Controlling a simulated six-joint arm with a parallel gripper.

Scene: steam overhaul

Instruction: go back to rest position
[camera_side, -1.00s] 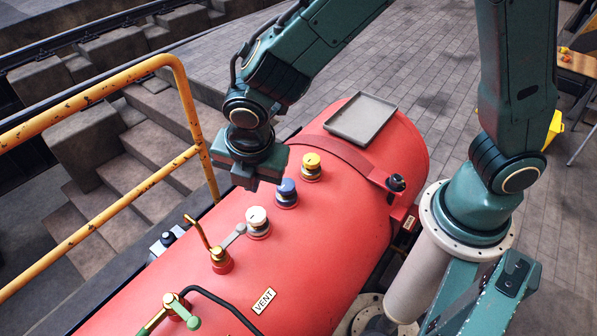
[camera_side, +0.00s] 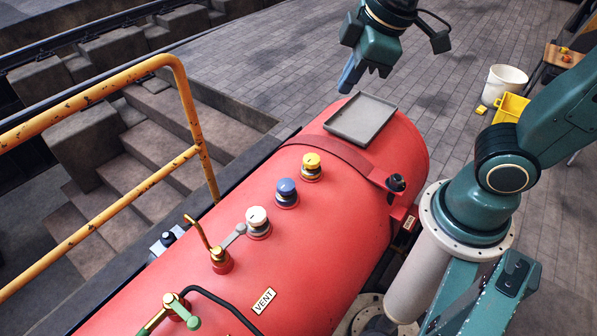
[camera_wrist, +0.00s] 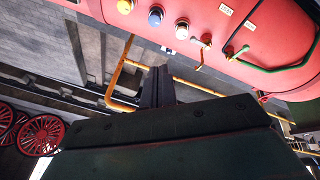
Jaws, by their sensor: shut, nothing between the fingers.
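My gripper (camera_side: 364,78) is raised above the far end of the red boiler (camera_side: 330,240), over the grey tray (camera_side: 361,119) and clear of it. Its fingers are together and empty. In the wrist view the gripper (camera_wrist: 158,88) points past the boiler (camera_wrist: 225,25), toward the yellow railing and the ground. Along the boiler top stand a yellow-capped fitting (camera_side: 312,166), a blue-capped one (camera_side: 287,192) and a white-capped one (camera_side: 258,221).
A brass lever (camera_side: 219,255), a green-handled valve (camera_side: 176,305) and a VENT plate (camera_side: 264,301) are nearer on the boiler. A yellow railing (camera_side: 190,110) stands left. A white bucket (camera_side: 503,85) and a yellow bin (camera_side: 510,107) stand on the paving at right. Red wheels (camera_wrist: 40,134) show in the wrist view.

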